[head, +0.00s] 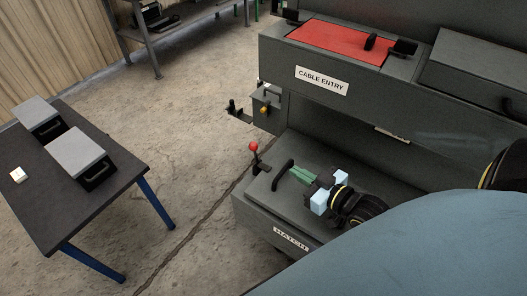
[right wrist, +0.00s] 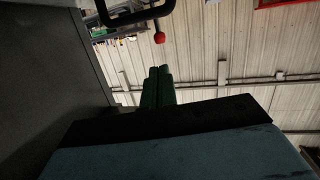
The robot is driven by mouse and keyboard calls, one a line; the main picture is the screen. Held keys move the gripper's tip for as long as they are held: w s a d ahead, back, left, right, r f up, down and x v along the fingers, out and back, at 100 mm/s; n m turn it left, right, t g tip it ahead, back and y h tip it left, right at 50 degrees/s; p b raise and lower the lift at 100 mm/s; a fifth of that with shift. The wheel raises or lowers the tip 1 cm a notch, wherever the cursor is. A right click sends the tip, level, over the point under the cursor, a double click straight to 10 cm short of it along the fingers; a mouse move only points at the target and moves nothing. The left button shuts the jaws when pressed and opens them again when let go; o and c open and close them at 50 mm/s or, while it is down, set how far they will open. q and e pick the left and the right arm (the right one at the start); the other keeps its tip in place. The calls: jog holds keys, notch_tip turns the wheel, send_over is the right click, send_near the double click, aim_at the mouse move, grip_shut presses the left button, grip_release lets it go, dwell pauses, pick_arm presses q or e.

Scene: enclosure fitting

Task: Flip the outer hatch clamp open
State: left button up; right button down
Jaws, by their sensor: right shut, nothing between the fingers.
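The hatch (head: 262,192) is a dark grey box top with a HATCH label (head: 290,240) on its front. A clamp with a red ball knob (head: 254,147) stands at its left end, its lever roughly upright on a black base. A black bar handle (head: 282,175) is between the clamp and my right gripper (head: 302,175). The right gripper's green fingers are shut and empty, pointing toward the handle and apart from the red knob. In the right wrist view, the shut fingers (right wrist: 157,85) point toward the red knob (right wrist: 159,38), with the black handle (right wrist: 135,14) nearby. My left gripper is out of view.
Above the hatch, a CABLE ENTRY housing (head: 320,80) with a red panel (head: 340,40) overhangs. A small box with a yellow knob (head: 264,108) sits behind the clamp. A dark table (head: 75,185) with grey cases stands at left. The floor between is clear.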

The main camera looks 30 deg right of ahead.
aim_at(256, 148)
jog(key=x, duration=1.2)
jog(key=shift+w+a, duration=0.1)
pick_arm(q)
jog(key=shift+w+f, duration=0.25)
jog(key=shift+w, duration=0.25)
pick_arm(e)
jog(key=shift+w+a+f, duration=0.15)
jog(key=shift+w+f, duration=0.05)
jog(key=shift+w, duration=0.4)
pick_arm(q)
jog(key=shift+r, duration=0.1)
pick_arm(e)
jog(key=shift+r, duration=0.1)
